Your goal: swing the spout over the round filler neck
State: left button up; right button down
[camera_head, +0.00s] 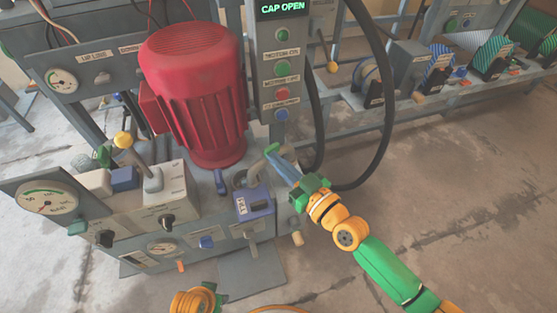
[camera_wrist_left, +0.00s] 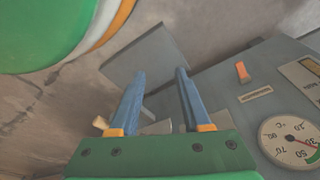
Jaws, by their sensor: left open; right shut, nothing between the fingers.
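My right gripper (camera_head: 276,158) reaches in from the right of the head view, with its blue fingers shut and empty. Its tips are beside a small green piece (camera_head: 270,148) at the back edge of the machine; I cannot tell whether they touch it. A grey curved piece (camera_head: 240,177) stands just left of the fingers, behind the blue box (camera_head: 252,204). I cannot tell for certain which of these is the spout or the round filler neck. My left gripper is open and empty in the left wrist view (camera_wrist_left: 160,73), low beside the machine front.
A large red motor (camera_head: 200,95) stands left of the right gripper. A control post (camera_head: 283,60) reading CAP OPEN rises behind, with black hoses (camera_head: 388,100) beside it. A grey plate (camera_head: 252,270) lies at the machine's foot. The floor at right is clear.

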aim_at(265, 154)
jog(key=m+t+h+p, duration=0.1)
jog(key=p, duration=0.1)
jog(key=a+r+m+h+p, duration=0.1)
jog(key=h+p, duration=0.1)
jog(key=shift+w+a+t+p, duration=0.2)
jog(key=shift+w+t+p, duration=0.15)
jog(key=shift+t, duration=0.05)
jog(key=shift+w+a+f+m+t+h+p, duration=0.3)
jog(key=shift+w+a+f+m+h, duration=0.15)
jog(key=shift+a, duration=0.25)
jog(key=shift+w+a, duration=0.1)
pick_arm(q)
jog(key=s+a+f, duration=0.2)
jog(key=s+a, duration=0.2)
jog(key=s, duration=0.1)
jog(key=shift+s+a+f+y, duration=0.15)
jog(key=shift+f+y, duration=0.05)
jog(key=shift+y, duration=0.1)
jog(key=shift+s, duration=0.1)
